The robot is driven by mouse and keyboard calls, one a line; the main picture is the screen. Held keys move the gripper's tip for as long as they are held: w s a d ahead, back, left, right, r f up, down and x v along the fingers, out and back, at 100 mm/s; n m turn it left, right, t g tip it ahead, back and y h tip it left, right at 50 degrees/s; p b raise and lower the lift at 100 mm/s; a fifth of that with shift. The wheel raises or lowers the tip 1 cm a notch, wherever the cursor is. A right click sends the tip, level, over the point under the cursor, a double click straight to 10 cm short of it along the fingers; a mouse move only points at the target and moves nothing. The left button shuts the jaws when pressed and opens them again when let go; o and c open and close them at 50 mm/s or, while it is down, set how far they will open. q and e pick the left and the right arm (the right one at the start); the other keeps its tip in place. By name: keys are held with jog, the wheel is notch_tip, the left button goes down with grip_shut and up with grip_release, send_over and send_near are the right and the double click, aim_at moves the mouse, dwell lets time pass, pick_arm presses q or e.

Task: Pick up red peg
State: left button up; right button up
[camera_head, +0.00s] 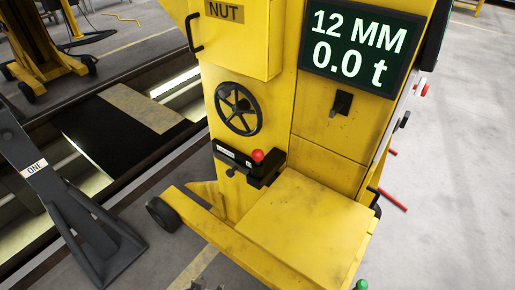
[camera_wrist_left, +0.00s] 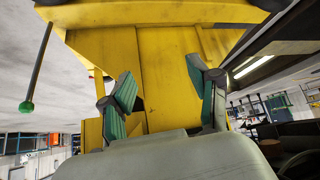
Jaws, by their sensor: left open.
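Slim red rods show at the right side of the yellow lifting jack in the head view. The longer red rod (camera_head: 392,200) is low near the floor, and a shorter red rod (camera_head: 392,152) is above it. I cannot tell which is the red peg, or whether they lie on the floor or stick out of the jack. My left gripper (camera_wrist_left: 160,92) is open and empty in the left wrist view, its green pads apart below the jack's yellow body. Only a small part of it shows at the bottom edge of the head view. My right gripper is not in view.
The yellow jack (camera_head: 310,215) carries a handwheel (camera_head: 238,108), a red-knobbed lever (camera_head: 257,156) and a display (camera_head: 362,48) reading 12 MM and 0.0 t. A dark stand (camera_head: 70,195) marked ONE is at left, beside a pit. Grey floor (camera_head: 455,200) at right is clear.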

pick_arm(q)
jog(key=w+d+r+t+h+p, duration=0.15)
jog(key=w+r, duration=0.25)
jog(key=r, duration=0.7)
jog(key=w+d+r+t+h+p, duration=0.1)
jog(key=w+d+r+t, duration=0.15)
jog(key=r, duration=0.85)
jog(key=m+t+h, duration=0.2)
jog(key=t, duration=0.1)
send_near(257, 161)
notch_tip(257, 161, down, 3)
jog(key=s+a, duration=0.2)
jog(key=r+p+x, duration=0.1)
jog(key=x, duration=0.3)
jog(key=r+x, duration=0.1)
jog(key=x, duration=0.4)
jog(key=r+p+x, duration=0.1)
jog(key=x, duration=0.3)
jog(key=shift+w+d+f+p, duration=0.1)
jog(key=shift+w+d+p, duration=0.2)
jog(key=shift+d, duration=0.1)
jog(key=shift+w+d+f, duration=0.1)
jog(key=shift+w, duration=0.1)
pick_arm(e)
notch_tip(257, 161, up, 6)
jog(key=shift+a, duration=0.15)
pick_arm(q)
jog(key=shift+s, duration=0.1)
